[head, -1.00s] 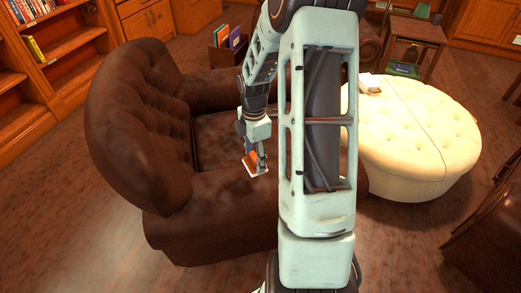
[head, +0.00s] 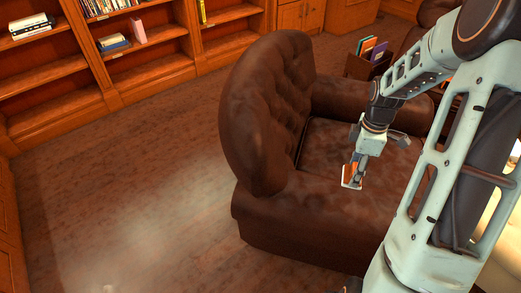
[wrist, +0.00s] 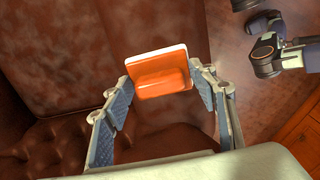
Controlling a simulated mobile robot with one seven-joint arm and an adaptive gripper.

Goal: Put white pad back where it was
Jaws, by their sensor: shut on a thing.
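My gripper (head: 356,168) is shut on a small squarish pad (head: 347,183) with a white rim and an orange face. In the wrist view the pad (wrist: 160,57) sits between the two fingertips, with an orange raised block on the side facing the camera. In the head view, the gripper and pad appear over the brown leather armchair (head: 290,215), in front of its seat and near arm. I cannot tell the height of the pad above the leather.
A bookcase (head: 150,70) with several books runs along the back wall. A dark box of colored folders (head: 368,62) stands behind the armchair. The wooden floor (head: 130,190) left of the armchair is clear. A cream ottoman (head: 503,235) shows partly behind my arm at right.

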